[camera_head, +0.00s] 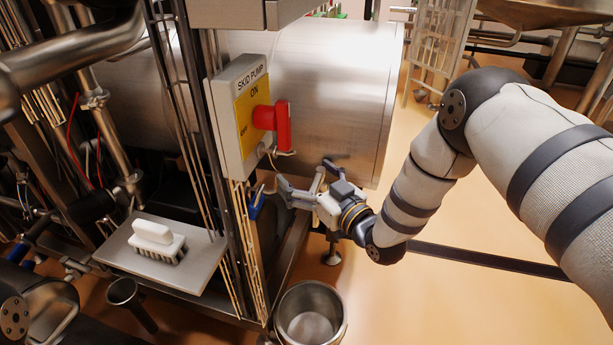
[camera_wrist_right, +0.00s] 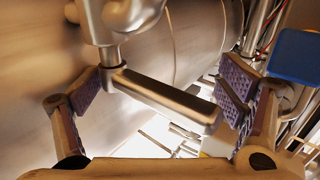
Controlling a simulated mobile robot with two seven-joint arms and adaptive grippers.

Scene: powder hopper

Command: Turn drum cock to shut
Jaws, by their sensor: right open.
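The drum cock (camera_wrist_right: 115,25) is a metal valve body under the large steel drum (camera_head: 335,95) in the right wrist view. Its bar-shaped lever (camera_wrist_right: 165,100) lies across the space between my right gripper's two ribbed finger pads. One end of the lever is close to each pad; I cannot tell whether either touches. My right gripper (camera_head: 307,178) is open at the drum's lower edge in the head view, where it largely hides the cock. It also shows in the right wrist view (camera_wrist_right: 160,92). My left gripper is not in view.
A skid pump switch box (camera_head: 232,120) with a red handle (camera_head: 275,122) stands left of the gripper. A blue handle (camera_head: 257,203) is close by. A steel bucket (camera_head: 310,318) stands below. A shelf (camera_head: 120,247) holds a white brush (camera_head: 155,238). Floor at right is mostly clear.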

